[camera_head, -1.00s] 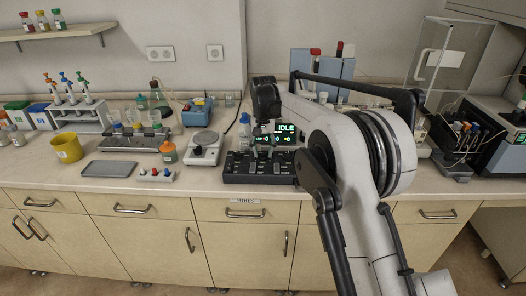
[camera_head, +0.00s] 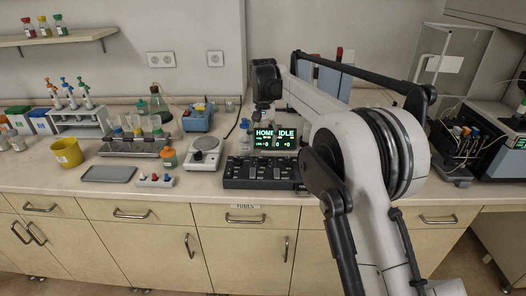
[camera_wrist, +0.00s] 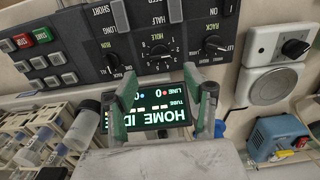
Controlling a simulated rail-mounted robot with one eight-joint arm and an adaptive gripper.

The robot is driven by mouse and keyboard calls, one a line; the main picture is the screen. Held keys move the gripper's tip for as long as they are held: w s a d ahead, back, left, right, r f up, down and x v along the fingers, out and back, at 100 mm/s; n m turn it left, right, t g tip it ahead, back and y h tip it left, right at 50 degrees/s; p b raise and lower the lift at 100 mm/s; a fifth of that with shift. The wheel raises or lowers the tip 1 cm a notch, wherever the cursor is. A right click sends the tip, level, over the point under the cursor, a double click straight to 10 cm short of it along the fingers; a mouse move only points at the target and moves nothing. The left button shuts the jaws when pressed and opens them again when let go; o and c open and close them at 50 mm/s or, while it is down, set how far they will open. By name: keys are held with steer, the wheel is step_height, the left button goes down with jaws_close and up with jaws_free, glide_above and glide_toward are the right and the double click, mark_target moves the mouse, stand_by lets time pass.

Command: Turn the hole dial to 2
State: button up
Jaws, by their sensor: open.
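The HOLE dial (camera_wrist: 162,49) is a dark round knob with a ring of small numbers on the black control panel, upside down in the wrist view. I cannot tell which number it points to. The panel (camera_head: 262,173) lies on the bench in the head view, where the dial is too small to pick out. My gripper (camera_wrist: 160,73) is open and empty, with its two fingers spread and their tips appearing just below the dial in the wrist view.
The lit display (camera_head: 276,138) reads HOME IDLE.

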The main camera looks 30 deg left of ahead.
steer(key=shift+r, duration=2.5)
steer(key=d+r+m+t, duration=0.1)
steer(key=d+r, duration=0.4)
steer(key=d, duration=0.3)
steer(key=d+r, duration=0.5)
steer(key=d, duration=0.3)
steer(key=s+d+r+m+t+y, duration=0.1)
steer(key=s+d+r, duration=0.25)
steer(key=d, duration=0.55)
steer(key=s+d+r+t, duration=0.15)
steer(key=s+d, duration=0.25)
steer(key=d, duration=0.5)
steer(key=s+d+f+m+t, duration=0.2)
steer(key=s+d+f, duration=0.1)
steer(key=s+d, duration=1.1)
steer(key=s+d+f+m+t+h, duration=0.1)
steer(key=s+d+f, duration=0.7)
steer(key=s, duration=0.4)
steer(key=shift+d+f+t, duration=0.35)
steer(key=shift+f, duration=0.35)
